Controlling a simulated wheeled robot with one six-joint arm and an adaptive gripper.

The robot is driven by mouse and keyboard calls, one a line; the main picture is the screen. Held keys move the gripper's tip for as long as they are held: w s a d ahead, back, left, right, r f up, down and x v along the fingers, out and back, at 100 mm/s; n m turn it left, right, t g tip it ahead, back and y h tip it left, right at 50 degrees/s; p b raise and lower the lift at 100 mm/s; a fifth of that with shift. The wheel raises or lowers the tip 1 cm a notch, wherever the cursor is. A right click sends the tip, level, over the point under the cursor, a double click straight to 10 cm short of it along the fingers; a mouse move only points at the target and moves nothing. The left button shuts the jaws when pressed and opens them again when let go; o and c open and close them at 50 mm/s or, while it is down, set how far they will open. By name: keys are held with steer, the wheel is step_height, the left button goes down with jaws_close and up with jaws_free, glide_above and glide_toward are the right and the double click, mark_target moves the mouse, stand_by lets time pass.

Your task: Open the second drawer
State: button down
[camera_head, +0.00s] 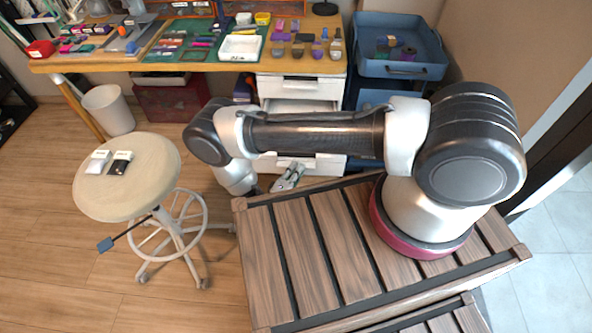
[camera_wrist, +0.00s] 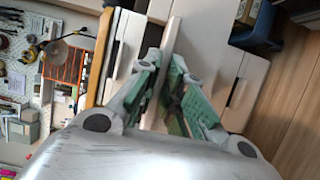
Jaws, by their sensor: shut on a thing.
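The white drawer unit (camera_head: 300,87) stands under the desk, its middle hidden behind my arm in the head view. Below its top drawer front, the second drawer (camera_head: 297,106) looks pulled out somewhat, with a grey interior showing. In the head view my gripper (camera_head: 288,178) is low in front of the unit, beyond the slatted platform. In the wrist view my gripper (camera_wrist: 165,85) has its green-padded fingers shut on a pale, narrow edge, which looks like the drawer front (camera_wrist: 172,42). Other drawer fronts (camera_wrist: 226,70) with dark handle slots show to its right.
A round stool (camera_head: 125,185) with small packets stands at the left. A white bin (camera_head: 108,108) is behind it. The desk (camera_head: 200,66) holds trays and tools. A blue cart (camera_head: 400,68) stands right of the drawers. The slatted wooden platform (camera_head: 330,215) fills the foreground.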

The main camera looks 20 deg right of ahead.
steer(key=shift+s, duration=0.1)
stand_by(0.3)
steer(key=c, duration=1.5)
jaws_free()
steer(key=shift+c, duration=0.2)
